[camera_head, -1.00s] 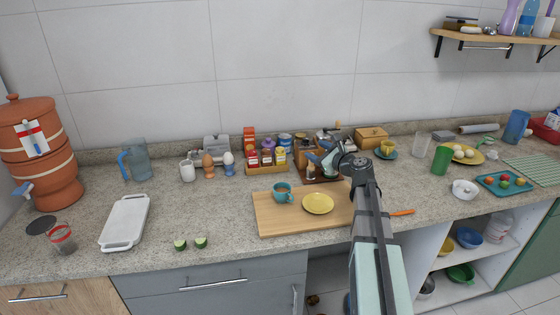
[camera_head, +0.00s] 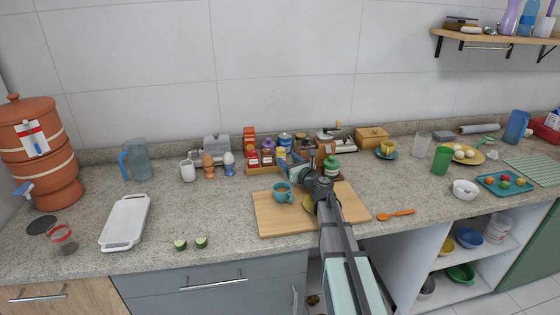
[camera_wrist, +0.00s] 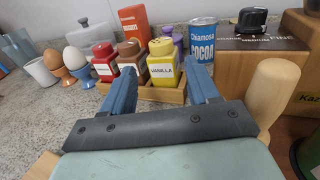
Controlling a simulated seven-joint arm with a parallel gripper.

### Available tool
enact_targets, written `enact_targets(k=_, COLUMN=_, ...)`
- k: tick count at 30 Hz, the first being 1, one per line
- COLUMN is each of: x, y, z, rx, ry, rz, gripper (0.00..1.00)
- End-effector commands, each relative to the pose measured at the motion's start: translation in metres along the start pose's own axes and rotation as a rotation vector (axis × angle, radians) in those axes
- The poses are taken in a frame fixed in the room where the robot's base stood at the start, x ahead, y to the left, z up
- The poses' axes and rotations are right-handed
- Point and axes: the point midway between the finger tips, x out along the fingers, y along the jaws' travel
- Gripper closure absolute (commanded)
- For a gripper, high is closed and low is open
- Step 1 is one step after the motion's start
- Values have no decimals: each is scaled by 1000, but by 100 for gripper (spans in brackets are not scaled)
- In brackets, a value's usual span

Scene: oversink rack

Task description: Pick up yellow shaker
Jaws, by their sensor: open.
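A blue cocoa can (camera_wrist: 202,38) and a wooden grinder box (camera_wrist: 262,65) stand close on the right. Egg cups with eggs (camera_wrist: 77,61) are on the left. The cutting board (camera_head: 265,222) with a teal cup (camera_head: 281,196) lies in front.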

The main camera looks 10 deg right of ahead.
Motion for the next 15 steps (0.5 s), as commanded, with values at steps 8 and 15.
enact_targets(k=8, x=31, y=-4, z=4, rx=-1, ry=0, rz=1, gripper=40)
enact_targets(k=15, x=50, y=-3, z=4, rx=-1, ry=1, rz=1, gripper=40)
